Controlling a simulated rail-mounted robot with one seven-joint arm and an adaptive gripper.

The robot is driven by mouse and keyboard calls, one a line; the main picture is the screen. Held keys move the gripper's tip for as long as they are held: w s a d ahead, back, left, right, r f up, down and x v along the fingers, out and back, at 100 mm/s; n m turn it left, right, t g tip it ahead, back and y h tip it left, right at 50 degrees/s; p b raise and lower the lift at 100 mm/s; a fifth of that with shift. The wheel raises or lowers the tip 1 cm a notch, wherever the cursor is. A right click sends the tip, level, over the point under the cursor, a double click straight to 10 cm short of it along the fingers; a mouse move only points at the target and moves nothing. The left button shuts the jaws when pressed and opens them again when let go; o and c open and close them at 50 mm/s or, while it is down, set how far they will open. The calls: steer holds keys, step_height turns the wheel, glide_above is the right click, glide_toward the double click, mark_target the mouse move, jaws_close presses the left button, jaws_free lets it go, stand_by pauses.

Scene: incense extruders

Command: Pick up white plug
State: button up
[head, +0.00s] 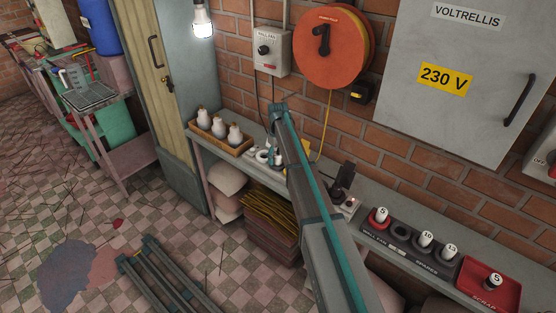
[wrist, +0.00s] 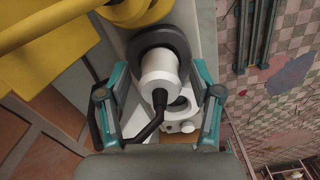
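A white plug (wrist: 160,75) with a rounded cylindrical body shows in the middle of the wrist view. A black cord (wrist: 153,125) curves from its near end. My gripper (wrist: 160,68) is open, with one teal finger on each side of the plug. Gaps show between the fingers and the plug. In the head view, my gripper (head: 271,156) is low over the shelf, among small white pieces, and partly hides them. I cannot tell the plug apart clearly there. A dark grey ring (wrist: 160,42) lies behind the plug in the wrist view.
A white fitting (wrist: 180,112) sits close beside the plug. A wooden tray (head: 203,131) of white bottle-like items stands left on the shelf. A dark rack (head: 398,230) and red scrap tray (head: 505,291) stand right. A yellow cable (head: 325,125) hangs from the orange reel (head: 325,62).

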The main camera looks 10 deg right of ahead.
steer(key=c, duration=1.1)
steer(key=shift+o, duration=0.2)
steer(key=shift+r, duration=0.1)
